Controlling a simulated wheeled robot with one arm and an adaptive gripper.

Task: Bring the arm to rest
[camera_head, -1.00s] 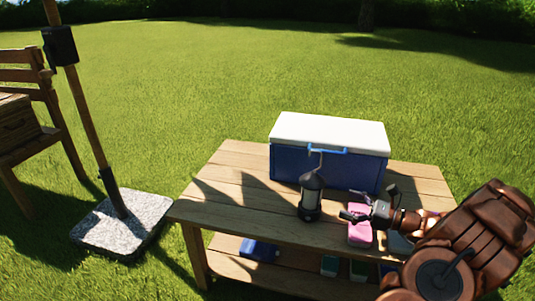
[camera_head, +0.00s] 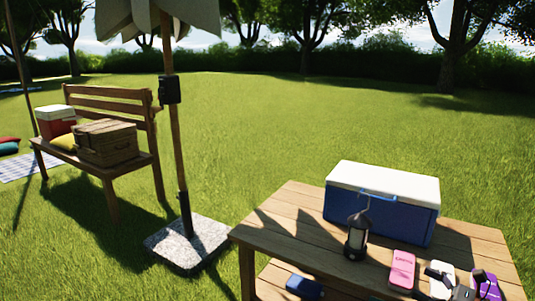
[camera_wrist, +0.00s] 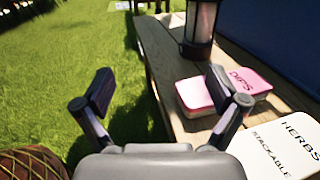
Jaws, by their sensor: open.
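My gripper (camera_head: 460,284) shows at the bottom right of the head view, partly cut off by the lower edge. In the wrist view my gripper (camera_wrist: 160,90) has its two fingers wide apart with nothing between them. It is beside the table's edge, with grass and the edge behind the gap. A pink box marked DIPS (camera_wrist: 195,97) lies on the garden table (camera_wrist: 165,58), close to the right finger. A white box marked HERBS (camera_wrist: 278,150) lies nearer, at the right.
A dark lantern (camera_head: 357,238) and a blue cooler with a white lid (camera_head: 385,205) stand on the table. A purple box (camera_head: 490,289) is by the gripper. An umbrella pole (camera_head: 177,150) on a stone base (camera_head: 165,245) and a bench (camera_head: 110,183) stand left. Open grass lies beyond.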

